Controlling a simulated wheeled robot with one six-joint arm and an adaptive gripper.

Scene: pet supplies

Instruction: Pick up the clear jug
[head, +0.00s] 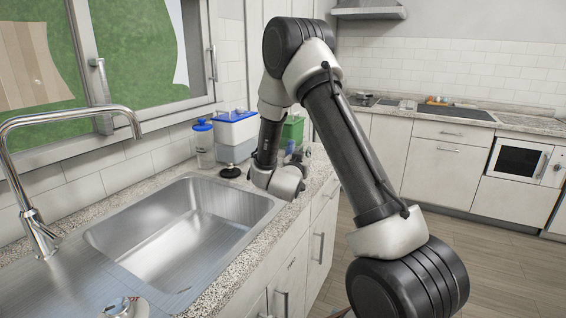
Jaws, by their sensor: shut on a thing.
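A clear jug-like container with a blue lid (203,143) stands upright at the back of the counter, beyond the sink's far corner. My gripper (297,157) is at the far end of my arm, over the counter's right side. It is small and mostly hidden by my wrist. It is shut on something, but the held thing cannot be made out. The blue-lidded container shows well to the left of it, with a visible gap between them.
A white and grey tub with a blue lid (236,132) and a green box (291,133) stand behind my wrist. A small black round object (230,171) lies on the counter. The empty sink (180,235) and tall faucet (38,230) are in front. Open floor lies right.

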